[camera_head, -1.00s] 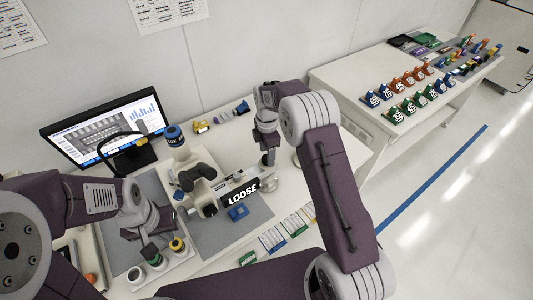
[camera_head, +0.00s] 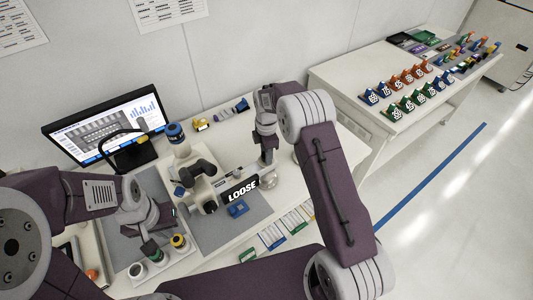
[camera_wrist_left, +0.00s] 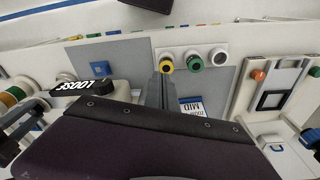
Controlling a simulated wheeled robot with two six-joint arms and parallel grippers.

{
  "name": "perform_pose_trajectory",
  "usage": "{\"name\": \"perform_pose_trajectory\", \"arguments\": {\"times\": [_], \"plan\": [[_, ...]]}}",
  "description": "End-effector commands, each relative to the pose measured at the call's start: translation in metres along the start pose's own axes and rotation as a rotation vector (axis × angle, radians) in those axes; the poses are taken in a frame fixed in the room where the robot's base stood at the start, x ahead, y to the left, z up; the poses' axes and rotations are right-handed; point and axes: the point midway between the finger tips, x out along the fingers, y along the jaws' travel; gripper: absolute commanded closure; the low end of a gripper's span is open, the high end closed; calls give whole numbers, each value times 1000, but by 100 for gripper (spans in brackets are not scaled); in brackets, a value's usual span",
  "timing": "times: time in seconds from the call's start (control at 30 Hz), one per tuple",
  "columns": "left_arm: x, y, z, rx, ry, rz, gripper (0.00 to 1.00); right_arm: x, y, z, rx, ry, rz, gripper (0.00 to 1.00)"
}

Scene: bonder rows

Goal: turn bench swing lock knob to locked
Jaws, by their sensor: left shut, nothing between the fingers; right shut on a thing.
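A black label reading LOOSE (camera_head: 243,189) sits on the bench fixture in the middle of the head view. It also shows at the left of the left wrist view (camera_wrist_left: 80,90). My right gripper (camera_head: 268,163) points down just right of the label, shut on a small part there. The gripper hides most of that part, so I cannot make out the knob or its angle. My left gripper (camera_head: 149,237) is shut and empty, above the row of yellow (camera_head: 179,241), green and white round-topped pieces. Its fingers also show in the left wrist view (camera_wrist_left: 167,92).
A microscope-like instrument (camera_head: 198,172) stands left of the label. A monitor (camera_head: 105,125) is behind it. A small blue block (camera_head: 238,209) lies on the grey mat just in front of the label.

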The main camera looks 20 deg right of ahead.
Motion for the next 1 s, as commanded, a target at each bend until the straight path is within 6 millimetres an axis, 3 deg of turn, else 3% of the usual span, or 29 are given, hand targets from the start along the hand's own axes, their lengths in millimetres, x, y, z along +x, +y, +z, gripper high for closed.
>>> {"name": "perform_pose_trajectory", "arguments": {"times": [1.0], "plan": [[-8,0,-1,0,0,0,100,-4,4,0,902,5,11,100]]}}
